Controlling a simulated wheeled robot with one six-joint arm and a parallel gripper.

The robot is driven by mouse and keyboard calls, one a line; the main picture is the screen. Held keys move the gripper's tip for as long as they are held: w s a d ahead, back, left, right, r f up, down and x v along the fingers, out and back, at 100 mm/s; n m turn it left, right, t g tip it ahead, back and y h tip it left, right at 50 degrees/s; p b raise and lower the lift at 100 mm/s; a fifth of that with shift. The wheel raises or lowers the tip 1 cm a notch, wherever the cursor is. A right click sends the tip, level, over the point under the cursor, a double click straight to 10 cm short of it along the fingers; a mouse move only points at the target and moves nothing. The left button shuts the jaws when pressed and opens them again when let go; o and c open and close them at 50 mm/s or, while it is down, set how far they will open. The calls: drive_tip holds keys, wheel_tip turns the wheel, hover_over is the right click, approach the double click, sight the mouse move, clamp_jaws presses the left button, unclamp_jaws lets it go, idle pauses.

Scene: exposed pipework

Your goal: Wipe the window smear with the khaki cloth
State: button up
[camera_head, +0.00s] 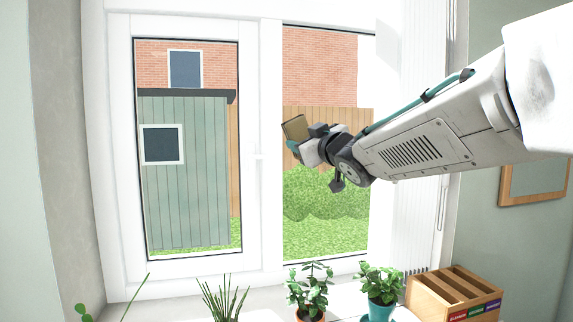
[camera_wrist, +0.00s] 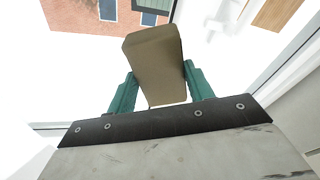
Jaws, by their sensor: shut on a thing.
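The khaki cloth (camera_wrist: 154,62) is a folded, block-like pad held between the two teal fingers of my gripper (camera_wrist: 158,92) in the wrist view. In the head view the khaki cloth (camera_head: 295,128) shows at the tip of my gripper (camera_head: 298,143), in front of the right window pane (camera_head: 325,215). I cannot tell whether the cloth touches the glass. The left window pane (camera_head: 190,190) is to the left, in a white frame. No smear can be made out on either pane; part of the right pane is hidden behind my gripper and arm.
Potted plants stand along the sill below the window, among them a leafy one (camera_head: 310,288) and one in a teal pot (camera_head: 380,283). A wooden box with coloured labels (camera_head: 455,293) is at the lower right. A white blind (camera_head: 425,215) hangs right of the window.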

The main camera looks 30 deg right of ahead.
drive_tip(key=s+d+f+m+h, duration=0.2)
drive_tip(key=d+f+h, duration=0.1)
drive_tip(key=d+f, duration=0.3)
drive_tip(key=w+f, duration=0.1)
drive_tip(key=w, duration=0.5)
drive_tip(key=shift+d, duration=0.15)
drive_tip(key=shift+w+d, duration=0.15)
drive_tip(key=shift+w, duration=0.5)
idle(0.3)
